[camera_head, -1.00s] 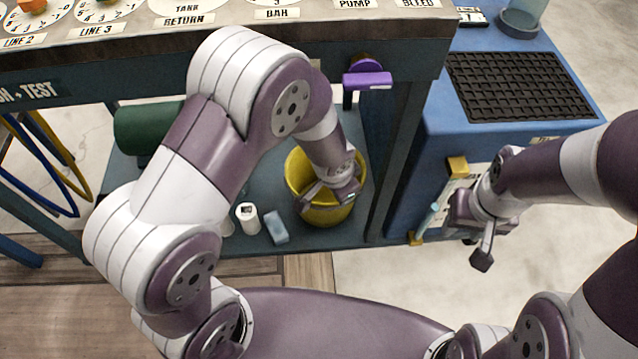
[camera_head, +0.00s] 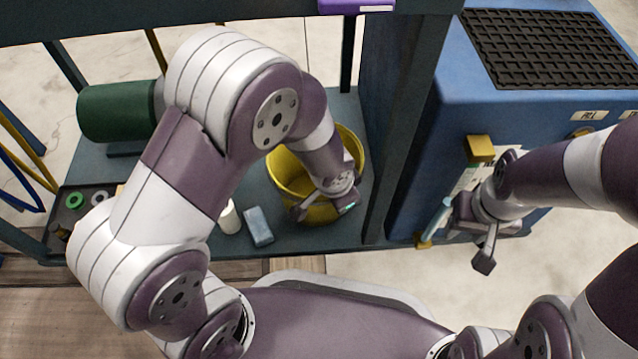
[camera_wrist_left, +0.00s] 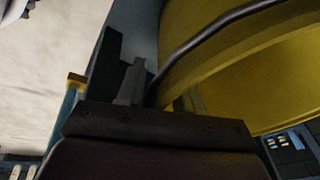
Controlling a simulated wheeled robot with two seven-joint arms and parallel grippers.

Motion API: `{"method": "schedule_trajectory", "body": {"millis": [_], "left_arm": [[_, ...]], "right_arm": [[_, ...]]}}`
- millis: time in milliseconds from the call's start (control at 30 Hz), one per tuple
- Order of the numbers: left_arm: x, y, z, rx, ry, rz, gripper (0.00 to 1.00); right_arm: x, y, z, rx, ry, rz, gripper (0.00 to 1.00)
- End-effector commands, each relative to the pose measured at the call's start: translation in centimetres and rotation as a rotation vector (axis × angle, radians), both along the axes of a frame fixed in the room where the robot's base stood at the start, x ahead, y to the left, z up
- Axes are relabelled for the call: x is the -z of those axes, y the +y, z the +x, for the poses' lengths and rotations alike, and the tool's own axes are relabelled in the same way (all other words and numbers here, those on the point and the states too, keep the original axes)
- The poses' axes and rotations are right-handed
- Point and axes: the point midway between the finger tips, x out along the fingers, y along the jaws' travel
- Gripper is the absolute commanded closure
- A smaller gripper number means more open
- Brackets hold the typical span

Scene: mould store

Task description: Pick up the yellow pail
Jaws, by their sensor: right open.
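The yellow pail (camera_head: 292,181) stands on the lower shelf of the bench, partly hidden behind my left forearm and wrist. My left gripper (camera_head: 325,206) is at the pail's near right side, overlapping it in the head view. In the left wrist view the pail (camera_wrist_left: 215,50) fills the upper right, with a dark handle bar (camera_wrist_left: 205,38) across it. One finger (camera_wrist_left: 131,85) shows beside the pail wall; I cannot tell whether the jaws are closed on anything. My right gripper (camera_head: 472,238) is open and empty, in front of the blue cabinet.
A blue sponge-like block (camera_head: 258,226) and a white cylinder (camera_head: 230,217) sit left of the pail. A green cylinder (camera_head: 115,111) lies farther back. The shelf's post (camera_head: 385,185) and the blue cabinet (camera_head: 425,150) stand close on the right.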

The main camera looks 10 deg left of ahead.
Motion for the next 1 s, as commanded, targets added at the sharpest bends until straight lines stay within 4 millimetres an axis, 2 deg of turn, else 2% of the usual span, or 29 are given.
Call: {"method": "schedule_trajectory", "body": {"millis": [100, 133, 200, 233, 1000], "left_arm": [[-0.32, -0.01, 0.03, 0.0, -0.001, -0.001, 0.64], [-0.32, -0.01, 0.03, 0.0, -0.001, -0.001, 0.71], [-0.32, -0.01, 0.03, 0.0, -0.001, -0.001, 0.93], [-0.32, -0.01, 0.03, 0.0, -0.001, -0.001, 1.0], [-0.29, 0.01, 0.02, -0.001, 0.0, 0.0, 1.0]], "right_arm": [[-0.33, 0.0, 0.02, 0.0, -0.001, 0.0, 0.57], [-0.34, 0.0, 0.02, 0.0, -0.001, 0.0, 0.57], [-0.34, 0.0, 0.02, 0.0, -0.001, 0.0, 0.57], [-0.34, 0.0, 0.02, 0.0, -0.001, 0.0, 0.57], [-0.32, 0.0, 0.02, 0.0, -0.001, 0.0, 0.57]]}}
